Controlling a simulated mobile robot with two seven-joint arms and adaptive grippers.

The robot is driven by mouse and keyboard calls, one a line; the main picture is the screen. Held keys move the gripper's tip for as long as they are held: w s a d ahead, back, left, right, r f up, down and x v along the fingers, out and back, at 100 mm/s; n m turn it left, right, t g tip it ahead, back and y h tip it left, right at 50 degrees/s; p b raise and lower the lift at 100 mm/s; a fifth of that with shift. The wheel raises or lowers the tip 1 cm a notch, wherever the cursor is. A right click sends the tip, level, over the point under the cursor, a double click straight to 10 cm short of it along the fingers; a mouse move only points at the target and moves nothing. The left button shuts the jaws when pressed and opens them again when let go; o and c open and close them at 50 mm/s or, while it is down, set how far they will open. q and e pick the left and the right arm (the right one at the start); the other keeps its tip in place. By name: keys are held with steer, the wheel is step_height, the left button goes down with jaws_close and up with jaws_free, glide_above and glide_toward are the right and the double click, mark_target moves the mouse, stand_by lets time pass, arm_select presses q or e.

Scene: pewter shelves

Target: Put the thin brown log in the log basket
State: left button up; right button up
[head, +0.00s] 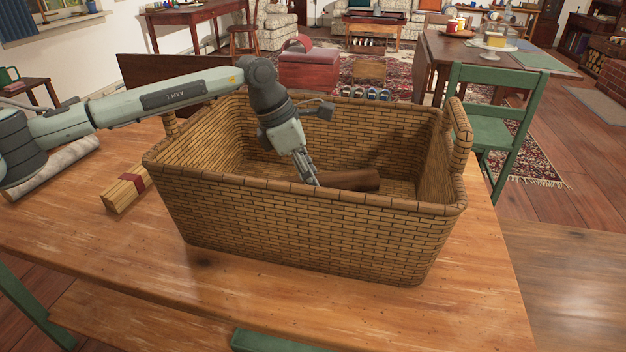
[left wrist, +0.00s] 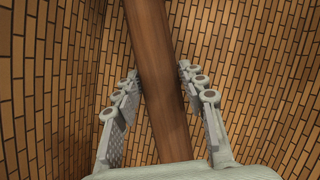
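The thin brown log (head: 350,181) is inside the log basket (head: 300,225), a large brick-patterned woven basket on the wooden table. My left gripper (head: 313,181) reaches down into the basket at the log's left end. In the left wrist view the log (left wrist: 158,75) runs lengthwise between the two fingers of my left gripper (left wrist: 158,80). The fingers look spread, with narrow gaps beside the log; contact near the tips is hard to judge. The basket's front rim hides the log's lower side in the head view. My right gripper is not in view.
A tied bundle of pale sticks (head: 125,190) lies on the table left of the basket. A pale roll (head: 55,165) lies farther left. A green chair (head: 495,125) stands behind the basket at right. The table front is clear.

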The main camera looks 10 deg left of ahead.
arm_select(q)
steer(key=shift+o, duration=1.3)
steer(key=shift+r, duration=0.1)
steer(key=v, duration=1.2)
